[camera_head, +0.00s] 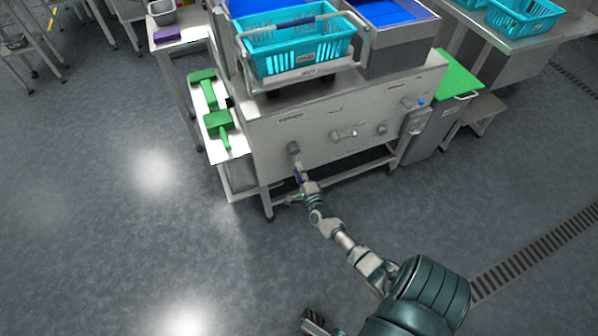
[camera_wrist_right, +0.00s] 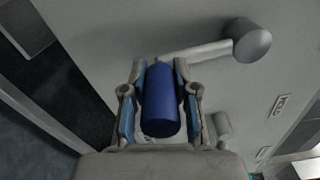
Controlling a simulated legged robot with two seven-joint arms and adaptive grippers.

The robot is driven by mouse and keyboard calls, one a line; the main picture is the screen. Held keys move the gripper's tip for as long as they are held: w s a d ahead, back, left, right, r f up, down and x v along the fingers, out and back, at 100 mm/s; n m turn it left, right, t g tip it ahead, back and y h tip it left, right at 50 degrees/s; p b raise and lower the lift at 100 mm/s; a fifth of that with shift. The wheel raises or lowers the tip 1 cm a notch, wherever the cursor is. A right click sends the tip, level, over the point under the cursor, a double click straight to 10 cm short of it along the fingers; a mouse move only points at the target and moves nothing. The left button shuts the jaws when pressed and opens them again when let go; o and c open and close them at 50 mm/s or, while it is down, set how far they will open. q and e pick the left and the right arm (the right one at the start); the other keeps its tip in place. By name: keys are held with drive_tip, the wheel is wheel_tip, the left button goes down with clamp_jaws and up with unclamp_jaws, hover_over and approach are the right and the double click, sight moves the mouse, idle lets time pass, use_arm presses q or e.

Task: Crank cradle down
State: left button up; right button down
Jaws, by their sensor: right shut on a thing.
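The crank shows in the right wrist view as a grey hub (camera_wrist_right: 252,41) on the steel panel, with an arm leading to a blue cylindrical handle (camera_wrist_right: 161,100). My right gripper (camera_wrist_right: 158,95) is shut on the blue handle, one finger on each side. In the head view my right gripper (camera_head: 299,178) is at the crank (camera_head: 293,149) on the left part of the machine's front panel. The cradle (camera_head: 300,75) is a metal frame with a blue-gripped bar, on top of the machine, and a turquoise basket (camera_head: 298,46) sits in it.
Green scoop-like tools (camera_head: 219,121) lie on a side shelf left of the machine. Other knobs (camera_head: 345,133) stick out of the front panel (camera_head: 318,128). A green-topped unit (camera_head: 457,75) stands at the right. The floor in front is clear, with a drain grate (camera_head: 540,246) at the right.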

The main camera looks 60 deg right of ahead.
drive_tip(key=c, duration=0.9)
unclamp_jaws()
drive_tip(key=shift+s+a+f, duration=0.1)
drive_tip(key=shift+a+f, duration=0.15)
drive_tip(key=shift+f, duration=0.35)
drive_tip(key=shift+o, duration=0.2)
drive_tip(key=shift+d+r, duration=0.1)
drive_tip(key=shift+r, duration=0.1)
drive_tip(key=shift+r, duration=0.15)
drive_tip(key=v, duration=1.2)
drive_tip(key=shift+d, duration=0.1)
